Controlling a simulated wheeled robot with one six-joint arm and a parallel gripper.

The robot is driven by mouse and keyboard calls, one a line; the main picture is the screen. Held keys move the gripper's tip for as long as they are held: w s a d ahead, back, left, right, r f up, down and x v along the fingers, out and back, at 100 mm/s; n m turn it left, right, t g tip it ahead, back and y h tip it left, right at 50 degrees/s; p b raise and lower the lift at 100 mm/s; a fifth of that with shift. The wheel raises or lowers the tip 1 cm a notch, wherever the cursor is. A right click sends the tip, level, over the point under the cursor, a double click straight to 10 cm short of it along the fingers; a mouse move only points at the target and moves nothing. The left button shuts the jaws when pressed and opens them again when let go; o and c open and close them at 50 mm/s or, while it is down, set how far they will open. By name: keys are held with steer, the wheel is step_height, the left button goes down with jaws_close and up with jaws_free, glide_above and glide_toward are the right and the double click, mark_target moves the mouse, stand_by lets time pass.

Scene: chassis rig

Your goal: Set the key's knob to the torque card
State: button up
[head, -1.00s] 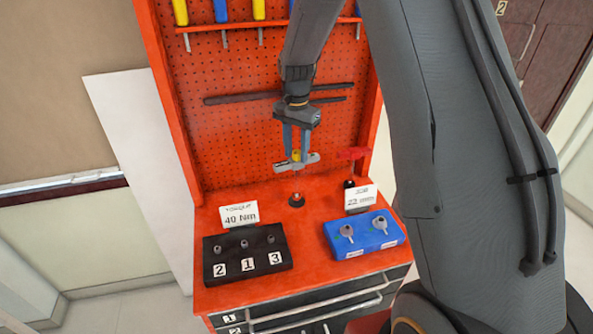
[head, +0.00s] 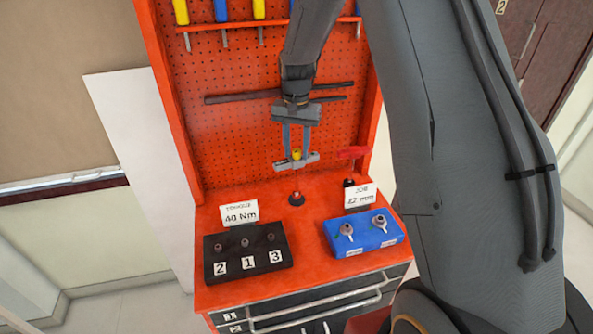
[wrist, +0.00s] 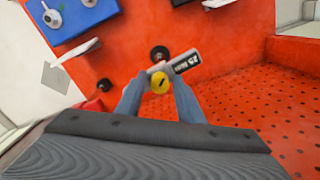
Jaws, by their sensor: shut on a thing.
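The torque key (head: 297,162) has a grey bar-like body and a yellow knob (head: 297,153). My gripper (head: 297,150) is shut with its fingers on either side of the yellow knob, above the bench. In the wrist view the knob (wrist: 160,83) sits between the fingertips, a dark mark across its face. A dark label with white figures (wrist: 186,62) is on the key's body; it seems to read 25 Nm. The torque card (head: 240,213) is white, stands at the bench's back left and reads 40 Nm.
A black block (head: 248,268) holds sockets marked 2, 1 and 3. A blue block (head: 364,247) holds two ratchet-like pieces, before a white job card (head: 362,196). A dark round fitting (head: 297,199) stands on the red bench below the key. A pegboard (head: 250,125) rises behind.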

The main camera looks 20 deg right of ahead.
steer(key=shift+s+f, duration=0.15)
steer(key=shift+f, duration=0.15)
